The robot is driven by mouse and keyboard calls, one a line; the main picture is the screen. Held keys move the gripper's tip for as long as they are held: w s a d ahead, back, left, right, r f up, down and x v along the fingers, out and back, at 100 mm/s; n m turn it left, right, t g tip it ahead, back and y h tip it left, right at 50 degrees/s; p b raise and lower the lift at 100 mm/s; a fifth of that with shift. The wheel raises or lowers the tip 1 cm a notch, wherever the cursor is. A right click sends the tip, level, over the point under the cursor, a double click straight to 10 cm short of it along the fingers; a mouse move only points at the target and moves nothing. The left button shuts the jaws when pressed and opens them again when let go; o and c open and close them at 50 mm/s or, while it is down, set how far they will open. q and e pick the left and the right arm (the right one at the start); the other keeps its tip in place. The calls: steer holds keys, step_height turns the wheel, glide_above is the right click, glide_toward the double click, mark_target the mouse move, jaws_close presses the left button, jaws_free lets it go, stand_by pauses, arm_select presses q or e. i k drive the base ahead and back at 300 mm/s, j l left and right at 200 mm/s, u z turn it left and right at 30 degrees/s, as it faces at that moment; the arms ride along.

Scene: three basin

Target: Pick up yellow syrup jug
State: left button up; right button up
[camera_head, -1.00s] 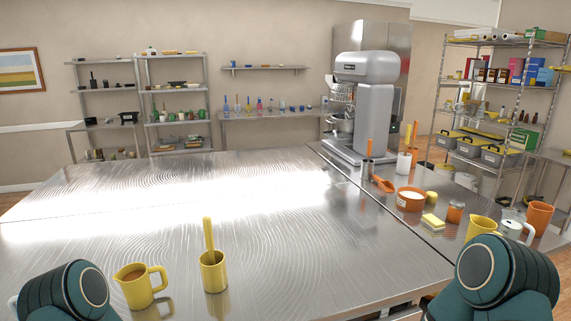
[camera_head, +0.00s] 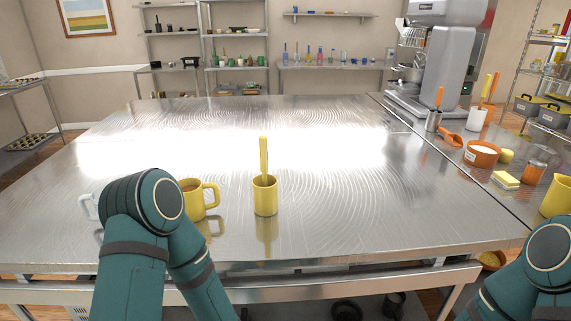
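A yellow jug (camera_head: 203,200) with a handle on its right side and brown liquid inside stands upright on the steel table, near its front edge. My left arm covers part of its left side. Another yellow jug (camera_head: 556,197) is cut off by the right edge of the view, on the right-hand counter. My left arm reaches up in front of the table, left of the first jug. My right arm is at the bottom right corner. Only upper arm links show; neither gripper is in view.
A yellow cup (camera_head: 265,197) with a yellow utensil stands right of the near jug. A whitish vessel (camera_head: 88,206) is partly hidden behind my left arm. An orange bowl (camera_head: 481,154), a sponge (camera_head: 505,180) and a mixer (camera_head: 434,70) are at right. The table's middle is clear.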

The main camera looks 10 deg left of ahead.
mark_target(192, 188)
steer(key=u, duration=1.6)
steer(key=i+j, duration=0.15)
steer(key=j, duration=0.15)
steer(key=i+j, duration=0.15)
steer(key=j+z, duration=0.15)
steer(key=z, duration=0.2)
steer(key=i+j+z, duration=0.1)
steer(key=z, duration=0.25)
steer(key=j+z, duration=0.35)
steer(key=l, duration=0.05)
